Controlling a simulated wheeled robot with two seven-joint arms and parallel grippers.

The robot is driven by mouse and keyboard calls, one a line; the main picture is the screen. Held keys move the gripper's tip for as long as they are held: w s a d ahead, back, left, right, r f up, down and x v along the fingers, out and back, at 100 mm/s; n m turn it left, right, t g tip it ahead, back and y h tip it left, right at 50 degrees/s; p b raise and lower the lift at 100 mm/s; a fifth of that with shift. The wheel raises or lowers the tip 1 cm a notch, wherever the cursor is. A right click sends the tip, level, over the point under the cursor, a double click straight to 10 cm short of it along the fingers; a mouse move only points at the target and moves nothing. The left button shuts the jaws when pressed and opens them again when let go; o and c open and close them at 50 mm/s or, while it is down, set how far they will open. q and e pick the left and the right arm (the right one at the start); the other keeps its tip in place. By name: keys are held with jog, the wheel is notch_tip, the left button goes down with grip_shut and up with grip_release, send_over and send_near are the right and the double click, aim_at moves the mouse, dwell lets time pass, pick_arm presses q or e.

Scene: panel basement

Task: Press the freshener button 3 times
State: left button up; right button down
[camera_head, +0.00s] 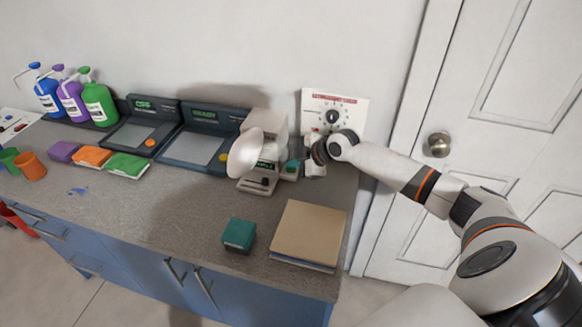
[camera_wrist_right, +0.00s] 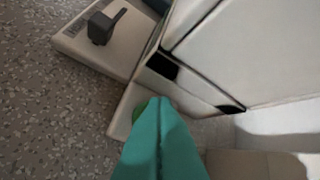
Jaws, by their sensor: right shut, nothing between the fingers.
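My left gripper is not in view.
The beige machine with a round white dish (camera_head: 245,152) stands close on the left. A dial panel (camera_head: 347,105) is on the wall behind. A teal box (camera_head: 239,234) and a tan board stack (camera_head: 309,231) lie in front. The counter's middle (camera_head: 180,215) is clear.

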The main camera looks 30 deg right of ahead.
jog(key=shift+r+p, duration=0.65)
jog(key=shift+r, duration=0.15)
notch_tip(320, 180, up, 5)
jog(key=p, duration=0.4)
jog(key=shift+r, duration=0.1)
dwell(2.3)
notch_tip(320, 180, up, 4)
jog(key=p, duration=0.8)
send_over(295, 171)
